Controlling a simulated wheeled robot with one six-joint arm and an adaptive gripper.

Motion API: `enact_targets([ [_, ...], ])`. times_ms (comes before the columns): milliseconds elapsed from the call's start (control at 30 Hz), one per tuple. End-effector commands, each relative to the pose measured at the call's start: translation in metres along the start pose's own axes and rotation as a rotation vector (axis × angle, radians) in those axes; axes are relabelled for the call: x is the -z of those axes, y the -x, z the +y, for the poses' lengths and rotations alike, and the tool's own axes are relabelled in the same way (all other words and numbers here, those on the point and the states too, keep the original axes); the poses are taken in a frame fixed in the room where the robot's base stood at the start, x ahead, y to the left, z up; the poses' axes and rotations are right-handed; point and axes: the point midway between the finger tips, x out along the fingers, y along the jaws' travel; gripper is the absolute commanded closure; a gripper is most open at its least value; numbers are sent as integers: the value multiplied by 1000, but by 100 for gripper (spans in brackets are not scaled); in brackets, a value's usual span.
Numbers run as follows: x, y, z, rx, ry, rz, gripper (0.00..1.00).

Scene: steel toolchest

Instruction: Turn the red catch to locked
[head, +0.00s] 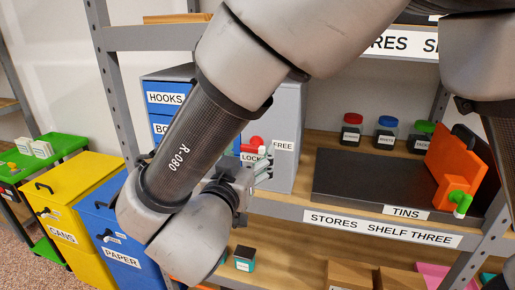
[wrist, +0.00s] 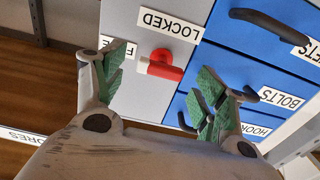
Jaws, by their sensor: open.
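The red catch (head: 256,141) is on the grey side panel of the small drawer cabinet (head: 284,110). In the wrist view, the catch (wrist: 164,66) shows whole, with a small pale tip at its left end. A LOCKED label (wrist: 169,24) and a partly hidden FREE label (wrist: 104,42) are beside it. My gripper (head: 256,172) is in front of the panel, just below the catch in the head view. In the wrist view, my gripper (wrist: 160,78) is open and empty, with its green-padded fingers apart on either side of the catch. I cannot see any contact.
Blue drawers with black handles (wrist: 270,24) adjoin the panel. Yellow (head: 80,205) and blue bins (head: 125,235) stand left.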

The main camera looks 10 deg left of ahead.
Motion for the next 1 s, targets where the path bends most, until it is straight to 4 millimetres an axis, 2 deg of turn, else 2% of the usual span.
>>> enact_targets([
  [100,0,-19,0,-2,-1,-1,29],
  [200,0,-29,0,0,-1,0,29],
  [533,0,-35,-1,3,-1,-1,29],
  [567,0,-35,-1,3,-1,-1,30],
  [800,0,-35,0,3,-1,-1,74],
  [1000,0,-35,0,3,-6,-1,75],
])
